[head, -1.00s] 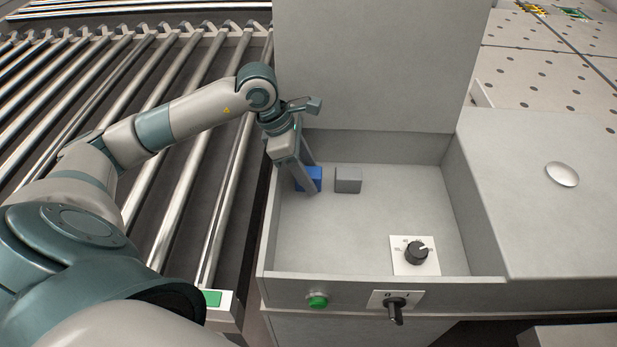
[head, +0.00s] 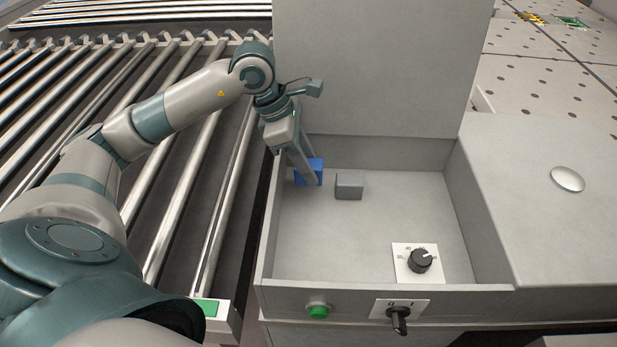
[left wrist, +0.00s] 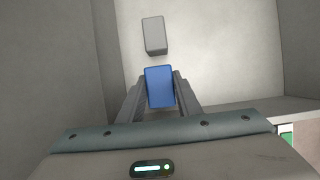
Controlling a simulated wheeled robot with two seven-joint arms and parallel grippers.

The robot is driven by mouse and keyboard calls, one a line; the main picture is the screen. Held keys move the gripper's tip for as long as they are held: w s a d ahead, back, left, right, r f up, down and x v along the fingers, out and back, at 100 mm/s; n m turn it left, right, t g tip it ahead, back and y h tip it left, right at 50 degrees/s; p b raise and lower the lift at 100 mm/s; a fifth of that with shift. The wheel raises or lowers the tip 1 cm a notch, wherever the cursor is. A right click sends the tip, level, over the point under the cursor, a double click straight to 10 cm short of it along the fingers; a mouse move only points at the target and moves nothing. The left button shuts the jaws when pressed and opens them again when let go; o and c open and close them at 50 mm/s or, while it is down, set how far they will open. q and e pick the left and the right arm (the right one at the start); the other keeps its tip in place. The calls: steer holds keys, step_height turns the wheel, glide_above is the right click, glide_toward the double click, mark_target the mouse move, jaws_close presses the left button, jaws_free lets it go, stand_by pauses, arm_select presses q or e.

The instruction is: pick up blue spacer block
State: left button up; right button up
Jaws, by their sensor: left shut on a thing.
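The blue spacer block (head: 313,166) is between the fingers of my left gripper (head: 308,182), at the back left of the grey tray (head: 380,220). In the left wrist view the blue block (left wrist: 160,88) sits between both fingertips, and my left gripper (left wrist: 160,97) is shut on it. It looks slightly raised off the tray floor. A finger hides part of the block in the head view. My right gripper is not in view.
A grey block (head: 349,186) lies just right of the blue one. A black rotary knob (head: 420,260) is at the tray's front right. Low tray walls and a tall grey panel (head: 370,70) stand around. Rollers (head: 185,180) lie to the left. The tray's middle is clear.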

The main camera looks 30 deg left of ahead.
arm_select(q)
steer(key=d+r+b, duration=0.1)
steer(key=d+r, duration=0.2)
steer(key=d, duration=0.2)
steer(key=s+d+r+b, duration=0.1)
steer(key=d+r+b, duration=0.1)
steer(key=d, duration=0.4)
steer(key=shift+s+d+r, duration=0.15)
steer(key=shift+d+r, duration=0.15)
steer(key=shift+r, duration=0.55)
steer(key=shift+r, duration=0.1)
